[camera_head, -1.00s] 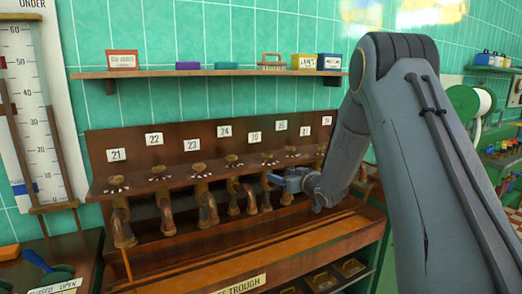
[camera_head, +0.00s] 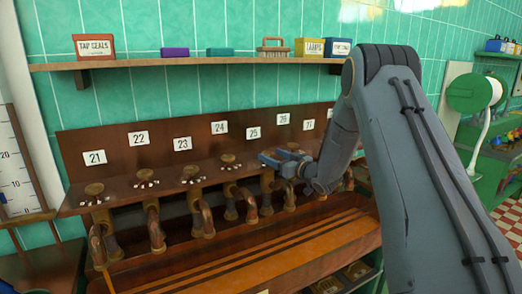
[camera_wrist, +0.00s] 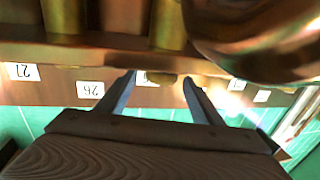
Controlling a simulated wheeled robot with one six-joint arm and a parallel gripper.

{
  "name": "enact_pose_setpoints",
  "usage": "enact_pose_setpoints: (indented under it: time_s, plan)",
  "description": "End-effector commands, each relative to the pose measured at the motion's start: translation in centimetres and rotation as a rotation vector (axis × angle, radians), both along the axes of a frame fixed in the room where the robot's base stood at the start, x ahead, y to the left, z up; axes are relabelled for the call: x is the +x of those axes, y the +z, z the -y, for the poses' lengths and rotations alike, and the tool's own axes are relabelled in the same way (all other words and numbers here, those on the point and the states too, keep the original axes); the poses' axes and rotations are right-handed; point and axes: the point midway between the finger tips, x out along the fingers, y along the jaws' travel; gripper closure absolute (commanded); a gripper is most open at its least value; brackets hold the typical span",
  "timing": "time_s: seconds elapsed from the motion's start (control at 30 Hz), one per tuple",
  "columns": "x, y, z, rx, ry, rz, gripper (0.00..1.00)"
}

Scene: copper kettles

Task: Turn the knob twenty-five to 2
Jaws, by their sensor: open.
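The number plate 25 (camera_head: 254,133) is on the brown wooden panel. The knob under it cannot be made out in the head view, where my gripper (camera_head: 272,159) is at that spot. My gripper is open, its two fingers pointing at the panel. In the wrist view, which is upside down, my gripper (camera_wrist: 159,80) has a small brass-coloured part (camera_wrist: 160,78) showing between its fingertips, and a partly hidden number plate behind. I cannot tell whether the fingers touch it. The plate 26 (camera_wrist: 90,89) lies left of the fingers there.
Neighbouring knobs 24 (camera_head: 228,159) and 23 (camera_head: 190,172) stand on the ledge, with small white marks around them. Several copper spouts (camera_head: 204,215) hang below, over a wooden trough (camera_head: 250,262). A shelf (camera_head: 200,64) with boxes runs above. A large shiny copper surface (camera_wrist: 260,40) fills the wrist view's upper right.

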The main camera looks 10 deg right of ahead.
Motion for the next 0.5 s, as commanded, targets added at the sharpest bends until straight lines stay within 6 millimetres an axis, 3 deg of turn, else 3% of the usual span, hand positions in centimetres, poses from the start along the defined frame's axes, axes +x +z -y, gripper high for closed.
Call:
enact_pose_setpoints:
  time_s: [0.5]
  plan:
    - [5.8,0.1,-3.3,-0.001,0.001,0.000,0.40]
